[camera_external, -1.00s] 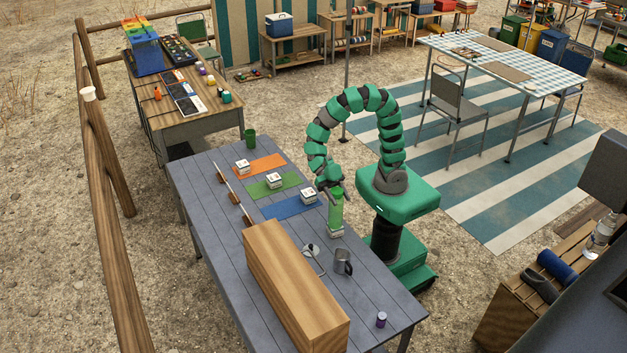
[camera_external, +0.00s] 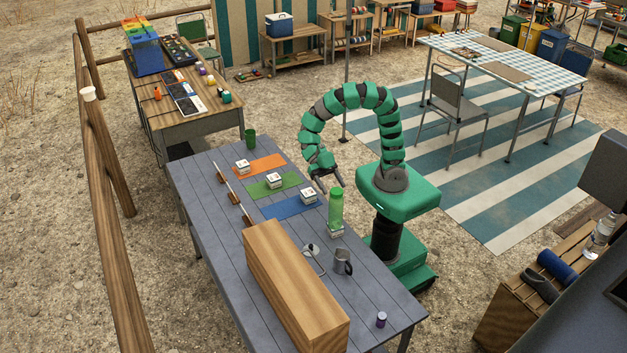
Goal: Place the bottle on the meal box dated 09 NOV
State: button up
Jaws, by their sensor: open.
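The green bottle (camera_external: 336,209) stands upright on a small white box (camera_external: 335,233) near the right edge of the grey table (camera_external: 215,215). My gripper (camera_external: 331,186) is open and empty, just above and behind the bottle's top, and looks apart from it. Other white meal boxes stand on mats: one (camera_external: 242,166) on the orange mat (camera_external: 268,162), one (camera_external: 273,180) on the green mat (camera_external: 285,184), one (camera_external: 309,197) on the blue mat (camera_external: 282,210). The dates on the boxes are too small to read.
A long wooden box (camera_external: 290,285) fills the table's near left part. A metal jug (camera_external: 343,262) and a small white-topped item (camera_external: 310,249) stand near the bottle. A green cup (camera_external: 249,138) is at the far end, and a purple can (camera_external: 381,319) at the near corner.

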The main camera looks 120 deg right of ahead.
jog(key=p+v, duration=0.1)
jog(key=v, duration=0.5)
jog(key=shift+d, duration=0.1)
